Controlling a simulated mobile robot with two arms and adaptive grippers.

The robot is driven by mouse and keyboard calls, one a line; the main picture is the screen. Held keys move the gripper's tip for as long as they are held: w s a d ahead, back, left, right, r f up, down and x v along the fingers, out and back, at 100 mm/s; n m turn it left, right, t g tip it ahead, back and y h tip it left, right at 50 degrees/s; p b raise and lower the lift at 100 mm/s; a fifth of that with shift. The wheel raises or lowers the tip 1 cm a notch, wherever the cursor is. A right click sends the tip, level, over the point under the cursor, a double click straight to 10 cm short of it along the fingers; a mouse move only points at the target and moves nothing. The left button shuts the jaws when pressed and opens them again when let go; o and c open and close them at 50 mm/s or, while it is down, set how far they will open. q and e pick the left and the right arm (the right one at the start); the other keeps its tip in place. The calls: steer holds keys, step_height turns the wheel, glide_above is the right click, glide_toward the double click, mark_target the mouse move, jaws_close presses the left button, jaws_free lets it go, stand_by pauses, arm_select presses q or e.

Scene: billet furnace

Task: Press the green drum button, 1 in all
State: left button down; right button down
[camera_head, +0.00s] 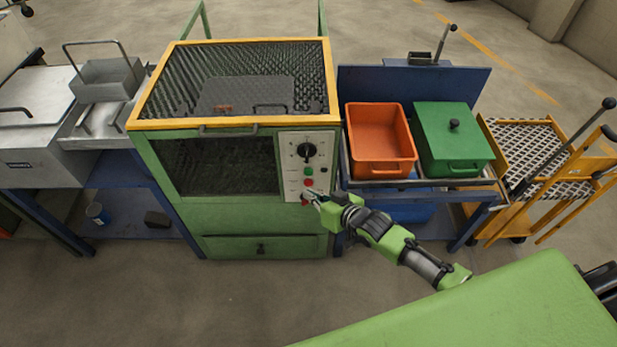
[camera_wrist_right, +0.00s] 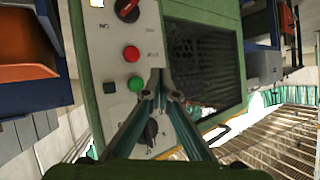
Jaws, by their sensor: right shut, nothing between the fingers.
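The green button (camera_head: 308,171) is on the pale control panel (camera_head: 291,153) at the front right of the green furnace. It also shows in the right wrist view (camera_wrist_right: 135,84), just left of the fingertips. My right gripper (camera_head: 310,195) is shut and empty at the lower part of the panel. In the right wrist view its fingertips (camera_wrist_right: 159,78) overlap the panel's edge beside the green button; I cannot tell whether they touch it. A red button (camera_wrist_right: 131,53) sits beside the green one. My left gripper is not in view.
A black dial (camera_head: 306,150) is above the green button, and a red knob (camera_wrist_right: 127,8) is at the panel's other end. Right of the furnace, an orange bin (camera_head: 381,146) and a green lidded box (camera_head: 450,138) stand on a blue table. The floor in front is clear.

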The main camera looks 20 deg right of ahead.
mark_target(309, 172)
steer(key=shift+w+d+b, duration=0.2)
steer(key=shift+w+b, duration=0.1)
steer(key=shift+w, duration=0.35)
steer(key=shift+w+d+b, duration=0.25)
steer(key=shift+w, duration=0.45)
steer(key=shift+w+d+b, duration=0.2)
steer(key=shift+w+b, duration=0.1)
steer(key=shift+w, duration=0.35)
steer(key=shift+w+d, duration=0.1)
steer(key=shift+w, duration=0.3)
